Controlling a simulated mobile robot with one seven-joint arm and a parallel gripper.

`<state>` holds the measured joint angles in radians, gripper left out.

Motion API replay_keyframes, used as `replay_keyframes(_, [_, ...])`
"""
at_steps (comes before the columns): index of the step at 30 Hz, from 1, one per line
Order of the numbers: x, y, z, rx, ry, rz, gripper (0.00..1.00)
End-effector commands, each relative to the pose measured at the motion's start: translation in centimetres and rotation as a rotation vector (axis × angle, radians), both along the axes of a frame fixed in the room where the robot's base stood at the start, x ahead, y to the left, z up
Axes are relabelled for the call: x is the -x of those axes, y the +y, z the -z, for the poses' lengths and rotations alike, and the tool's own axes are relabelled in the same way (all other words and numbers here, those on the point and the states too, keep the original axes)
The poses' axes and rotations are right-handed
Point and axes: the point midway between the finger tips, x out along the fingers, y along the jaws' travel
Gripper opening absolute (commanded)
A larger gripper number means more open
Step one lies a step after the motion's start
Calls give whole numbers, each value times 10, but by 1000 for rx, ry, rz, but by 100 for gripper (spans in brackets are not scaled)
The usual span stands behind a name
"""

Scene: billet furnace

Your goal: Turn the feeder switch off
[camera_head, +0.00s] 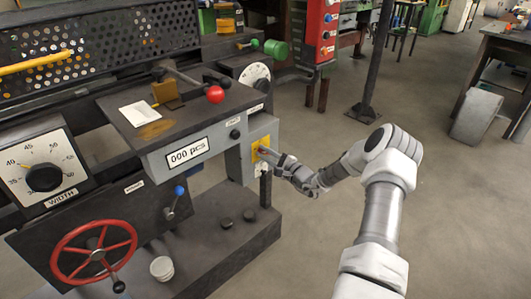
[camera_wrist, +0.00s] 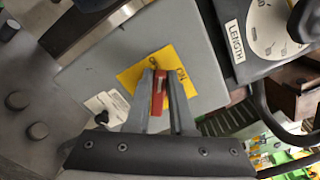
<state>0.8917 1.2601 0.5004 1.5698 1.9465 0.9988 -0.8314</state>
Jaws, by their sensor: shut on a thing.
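The feeder switch is a red lever (camera_wrist: 158,97) on a yellow plate (camera_wrist: 133,78) on a grey box. The plate also shows in the head view (camera_head: 257,144), on the right end face of the machine's grey housing. "ON" is printed right of the lever in the wrist view; another mark above its tip is too small to read. My gripper (camera_wrist: 160,85) has its two fingers on either side of the red lever, shut on it. In the head view my gripper (camera_head: 267,154) reaches the plate from the right and hides the lever.
A red-knobbed lever (camera_head: 215,94) stands above the housing, near a counter reading "000 pcs" (camera_head: 188,152). A length dial (camera_wrist: 272,28) is close by at right in the wrist view. A red handwheel (camera_head: 93,252) is at lower left.

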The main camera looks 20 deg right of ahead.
Motion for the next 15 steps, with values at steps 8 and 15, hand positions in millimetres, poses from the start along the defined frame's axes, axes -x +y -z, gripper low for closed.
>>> replay_keyframes(8, [1, 3, 8, 243, -87, -1, 0])
replay_keyframes(15, [1, 4, 13, 420, -152, -1, 0])
